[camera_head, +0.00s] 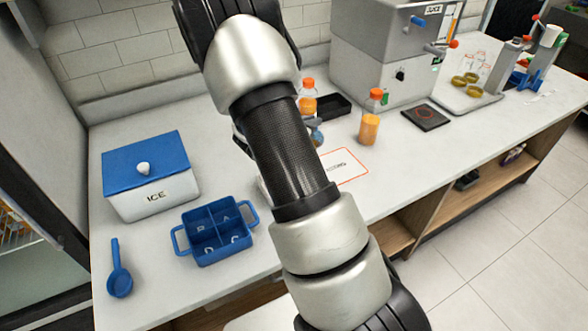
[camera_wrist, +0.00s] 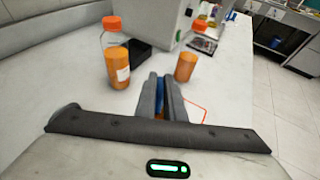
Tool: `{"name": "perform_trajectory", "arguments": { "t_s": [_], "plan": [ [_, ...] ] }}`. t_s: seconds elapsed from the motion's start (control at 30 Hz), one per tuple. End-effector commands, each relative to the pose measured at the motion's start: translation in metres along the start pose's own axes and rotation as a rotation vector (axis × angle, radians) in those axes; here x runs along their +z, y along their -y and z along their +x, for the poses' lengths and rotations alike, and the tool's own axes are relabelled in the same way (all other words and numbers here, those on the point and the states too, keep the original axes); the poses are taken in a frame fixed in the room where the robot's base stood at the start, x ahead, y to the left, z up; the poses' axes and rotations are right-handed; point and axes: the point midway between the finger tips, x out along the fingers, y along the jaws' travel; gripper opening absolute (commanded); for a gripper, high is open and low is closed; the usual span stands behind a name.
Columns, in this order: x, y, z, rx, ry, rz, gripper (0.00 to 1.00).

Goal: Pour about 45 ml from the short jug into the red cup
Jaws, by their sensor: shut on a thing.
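My gripper (camera_wrist: 161,97) shows in the wrist view with its two fingers closed on a narrow blue thing (camera_wrist: 161,90), mostly hidden between them. I cannot tell whether this is part of the short jug. In the head view my arm covers most of the gripper; a small blue part (camera_head: 315,133) shows at the arm's right edge. No red cup can be made out in either view, and no whole jug shows.
Two orange-capped bottles (camera_head: 308,95) (camera_head: 370,120) with orange juice stand behind. A red-outlined mat (camera_head: 345,166) lies right of my arm. A blue-lidded ice box (camera_head: 150,185), blue divided caddy (camera_head: 215,232) and blue scoop (camera_head: 119,280) are left. A large grey machine (camera_head: 385,60) stands behind.

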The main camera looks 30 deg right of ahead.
Motion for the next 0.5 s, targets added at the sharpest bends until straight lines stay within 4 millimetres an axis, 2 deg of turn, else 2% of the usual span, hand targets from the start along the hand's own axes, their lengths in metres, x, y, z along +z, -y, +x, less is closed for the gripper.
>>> {"name": "perform_trajectory", "arguments": {
  "t_s": [0.5],
  "plan": [
    [0.0011, 0.0003, -0.0040, 0.000, 0.040, 0.000, 0.00]
  ]
}}
